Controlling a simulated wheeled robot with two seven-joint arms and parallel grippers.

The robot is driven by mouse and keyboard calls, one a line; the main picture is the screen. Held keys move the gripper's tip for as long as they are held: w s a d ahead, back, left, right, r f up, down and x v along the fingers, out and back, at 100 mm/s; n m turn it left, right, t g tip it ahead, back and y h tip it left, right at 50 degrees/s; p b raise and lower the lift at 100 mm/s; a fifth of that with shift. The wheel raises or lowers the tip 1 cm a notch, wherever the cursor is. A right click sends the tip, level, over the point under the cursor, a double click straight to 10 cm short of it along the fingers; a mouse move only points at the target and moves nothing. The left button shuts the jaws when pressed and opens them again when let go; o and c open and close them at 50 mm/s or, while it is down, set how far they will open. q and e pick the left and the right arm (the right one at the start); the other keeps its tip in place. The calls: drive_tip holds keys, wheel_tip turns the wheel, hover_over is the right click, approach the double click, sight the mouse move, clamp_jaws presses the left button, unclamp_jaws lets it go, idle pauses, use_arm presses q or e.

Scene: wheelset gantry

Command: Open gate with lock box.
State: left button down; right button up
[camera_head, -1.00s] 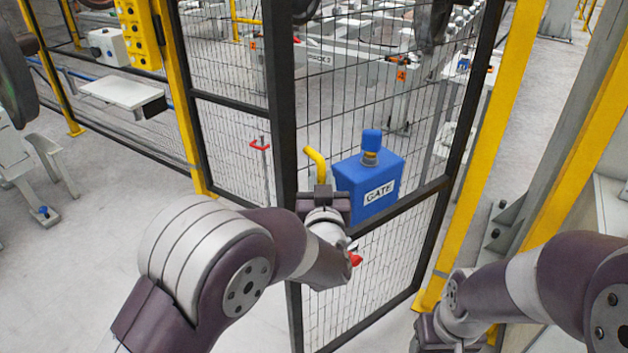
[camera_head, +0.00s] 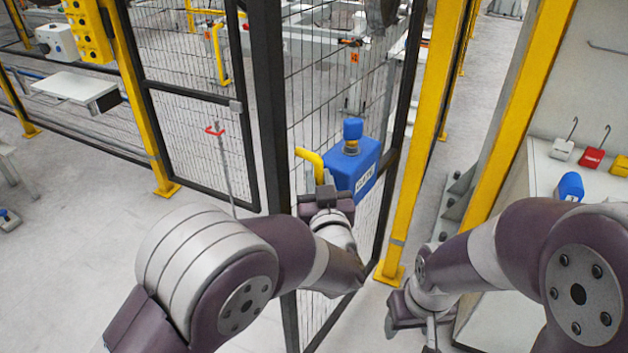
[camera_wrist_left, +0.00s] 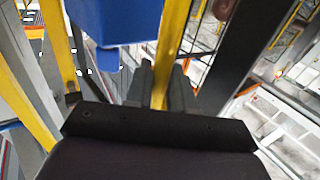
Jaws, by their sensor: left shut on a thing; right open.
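The gate (camera_head: 268,120) is a black-framed mesh panel, seen at a steep angle in the head view. A bent yellow handle (camera_head: 311,158) stands beside the box. My left gripper (camera_head: 325,197) is shut on the handle's lower part, just left of the box. The left wrist view shows the handle (camera_wrist_left: 172,45) between the fingers (camera_wrist_left: 160,92), with the blue box (camera_wrist_left: 122,22) close by. My right gripper (camera_head: 420,322) is open and empty, low and right of the gate.
A yellow post (camera_head: 424,130) stands right of the gate. A white shelf (camera_head: 548,172) at the right holds a blue item (camera_head: 570,186) and red, white and yellow padlocks. Mesh fencing (camera_head: 195,140) stands behind.

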use_arm(q)
drive_tip(key=shift+d+r, duration=0.15)
drive_tip(key=shift+r, duration=0.2)
drive_tip(key=c, duration=1.3)
unclamp_jaws()
drive_tip(key=shift+o, duration=1)
drive_tip(key=shift+w+d+f, duration=0.1)
drive_tip(key=shift+w, duration=0.05)
drive_tip(key=shift+w+d+f, duration=0.1)
drive_tip(key=shift+f, duration=0.05)
drive_tip(key=shift+s, duration=0.45)
drive_tip(key=s+d+b, duration=0.1)
drive_tip(key=s, duration=1)
drive_tip(key=shift+s+b, duration=0.35)
